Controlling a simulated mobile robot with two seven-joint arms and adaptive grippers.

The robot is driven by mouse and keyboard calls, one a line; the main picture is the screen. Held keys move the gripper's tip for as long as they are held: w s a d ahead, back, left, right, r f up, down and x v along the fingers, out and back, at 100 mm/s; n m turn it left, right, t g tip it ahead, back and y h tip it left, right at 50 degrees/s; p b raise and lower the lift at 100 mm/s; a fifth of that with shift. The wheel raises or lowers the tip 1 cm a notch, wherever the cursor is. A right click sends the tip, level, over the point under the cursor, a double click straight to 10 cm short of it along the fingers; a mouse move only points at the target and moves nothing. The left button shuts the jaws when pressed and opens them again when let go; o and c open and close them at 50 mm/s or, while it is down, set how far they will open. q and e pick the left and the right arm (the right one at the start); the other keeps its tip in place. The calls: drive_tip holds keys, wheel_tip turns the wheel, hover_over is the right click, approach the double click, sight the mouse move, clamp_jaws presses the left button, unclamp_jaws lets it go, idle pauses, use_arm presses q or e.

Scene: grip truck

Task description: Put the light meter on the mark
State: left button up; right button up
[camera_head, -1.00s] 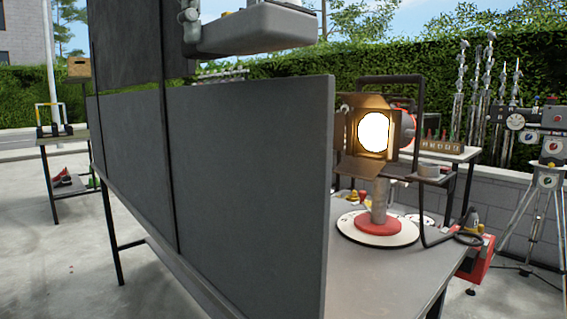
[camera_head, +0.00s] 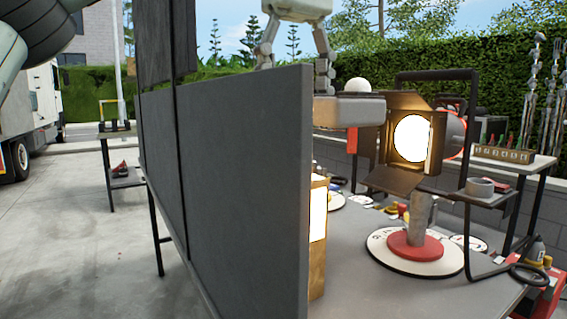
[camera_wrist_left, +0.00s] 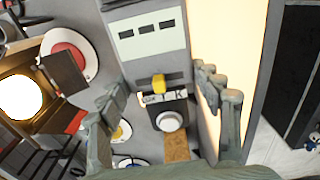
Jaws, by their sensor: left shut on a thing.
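My left gripper (camera_head: 296,56) hangs over the far side of the dark partition, its fingers pointing down; it also shows in the left wrist view (camera_wrist_left: 160,90). It is shut on the light meter (camera_head: 350,112), a grey body with a white dome. In the left wrist view the meter (camera_wrist_left: 150,45) lies between the fingers, with a pale panel with dark slots, a yellow knob and a round white dome. The partition hides part of the fingers and meter in the head view. I cannot tell which table disc is the mark. My right gripper is not in view.
The dark partition (camera_head: 225,180) stands along the table (camera_head: 365,285). Behind it is a wooden box with a lit panel (camera_head: 318,215). A lit lamp (camera_head: 410,138) stands on a red and white disc (camera_head: 385,255). Small items and other discs crowd the table's back.

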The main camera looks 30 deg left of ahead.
use_arm(q)
drive_tip(key=w+a+f, duration=0.5)
drive_tip(key=w+a, duration=0.2)
drive_tip(key=shift+f, duration=0.6)
wheel_tip(320, 180, down, 4)
drive_tip(key=shift+a+r, duration=0.1)
drive_tip(key=o, duration=1.4)
drive_tip(key=shift+o, duration=0.2)
wheel_tip(320, 180, up, 12)
